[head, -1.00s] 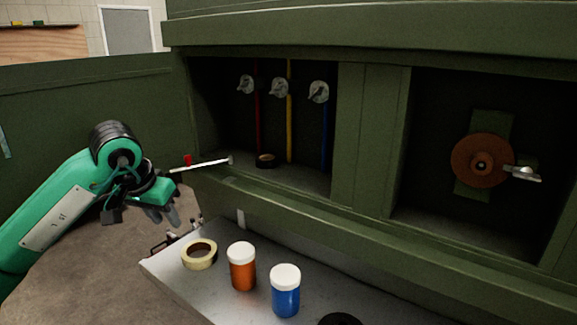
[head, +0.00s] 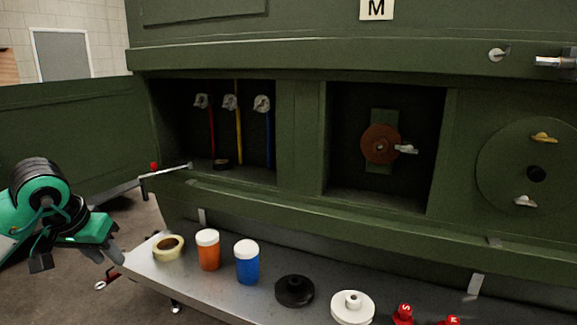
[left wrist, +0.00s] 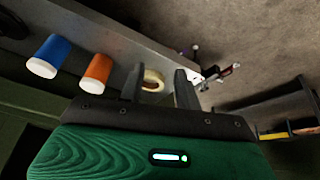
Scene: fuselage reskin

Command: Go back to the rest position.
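My left gripper (head: 110,255) is at the left of the head view, held off the left end of the grey bench. In the left wrist view its two fingers (left wrist: 160,80) stand apart with nothing gripped. A tape roll (left wrist: 153,80) shows beyond the gap, on the bench. My right gripper is in neither view.
The grey bench (head: 210,284) holds the tape roll (head: 168,247), an orange jar (head: 208,250), a blue jar (head: 247,262), black and white discs and red items. A green cabinet (head: 300,140) stands behind. A rod (head: 165,171) juts out left. Floor shows at left.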

